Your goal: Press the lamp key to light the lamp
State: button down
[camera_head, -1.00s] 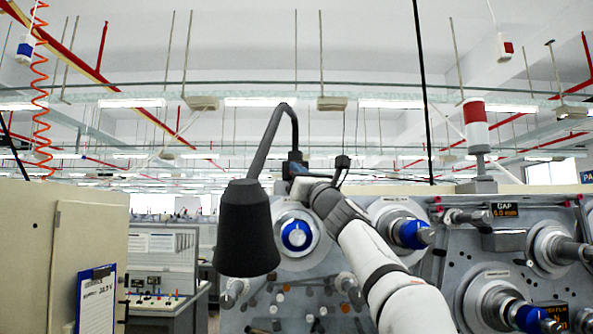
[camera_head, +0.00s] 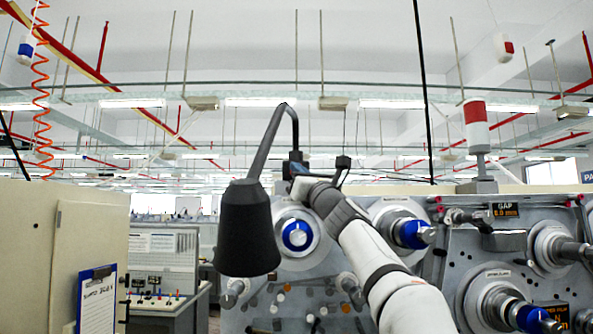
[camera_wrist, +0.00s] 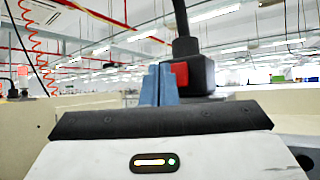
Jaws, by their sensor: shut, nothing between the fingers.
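The lamp has a black shade (camera_head: 246,230) hanging from a bent dark arm in the head view. No glow shows at the shade, and its opening is turned out of sight. In the wrist view the lamp's dark base box (camera_wrist: 203,72) carries a red key (camera_wrist: 180,73) at its near left side. My gripper (camera_wrist: 159,70) is shut and empty, its blue fingers upright just left of the red key, partly overlapping it. I cannot tell whether they touch it. In the head view my gripper's fingers are mostly hidden by my wrist beside the lamp base (camera_head: 295,165).
The grey winding machine (camera_head: 470,250) with spindles and blue hubs fills the right. A red-and-white beacon (camera_head: 476,122) stands on top. A beige cabinet (camera_head: 50,240) with a clipboard (camera_head: 97,297) is at the left. Open air lies above the machine.

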jog(key=shift+w, duration=0.1)
jog(key=shift+w, duration=0.35)
jog(key=shift+w+p, duration=0.45)
jog(key=shift+p, duration=0.05)
dwell(0.7)
jog(key=shift+s, duration=0.1)
jog(key=shift+s+b, duration=0.6)
jog(key=shift+s, duration=0.2)
jog(key=s+b, duration=0.2)
jog(key=s, duration=0.3)
jog(key=shift+b, duration=0.4)
